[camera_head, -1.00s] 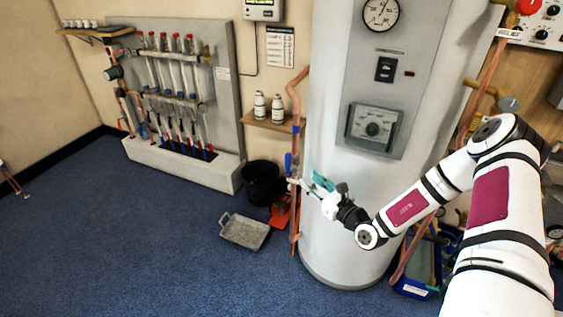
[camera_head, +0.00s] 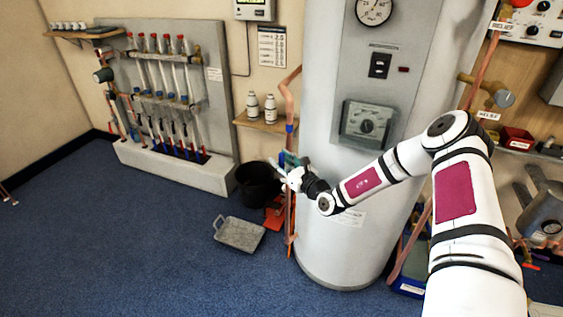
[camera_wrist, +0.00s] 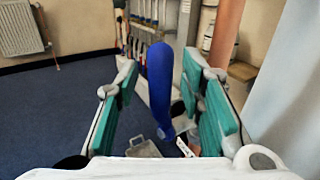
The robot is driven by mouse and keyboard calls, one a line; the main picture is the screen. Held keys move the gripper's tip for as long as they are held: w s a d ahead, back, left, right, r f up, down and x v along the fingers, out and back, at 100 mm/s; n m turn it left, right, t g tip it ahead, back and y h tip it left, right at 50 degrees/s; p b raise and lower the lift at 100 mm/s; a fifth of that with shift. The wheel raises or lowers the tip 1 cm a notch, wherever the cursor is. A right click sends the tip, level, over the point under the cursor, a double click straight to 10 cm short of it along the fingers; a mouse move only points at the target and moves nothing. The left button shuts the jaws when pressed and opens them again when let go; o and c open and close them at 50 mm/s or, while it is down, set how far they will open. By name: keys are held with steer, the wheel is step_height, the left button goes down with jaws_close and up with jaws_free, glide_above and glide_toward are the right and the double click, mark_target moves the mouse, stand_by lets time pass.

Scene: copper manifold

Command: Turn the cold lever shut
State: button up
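The cold lever is a blue handle (camera_wrist: 160,85) that stands upright in the middle of the wrist view. Copper pipe (camera_wrist: 226,32) rises to its right there. My gripper (camera_wrist: 160,74) is open, with a teal-padded finger on each side of the lever and a visible gap on both sides. I cannot tell how deep the lever sits between the fingers. In the head view my gripper (camera_head: 288,170) is at the copper pipe (camera_head: 287,100) left of the white cylinder (camera_head: 335,220), and it largely hides the lever.
The cylinder stands close to the right of my gripper. A black bucket (camera_head: 258,183), a grey tray (camera_head: 239,235) and an orange dustpan (camera_head: 275,213) lie on the floor nearby. Two white bottles (camera_head: 270,109) stand on a small shelf. Blue floor is open to the left.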

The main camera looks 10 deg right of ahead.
jaws_close()
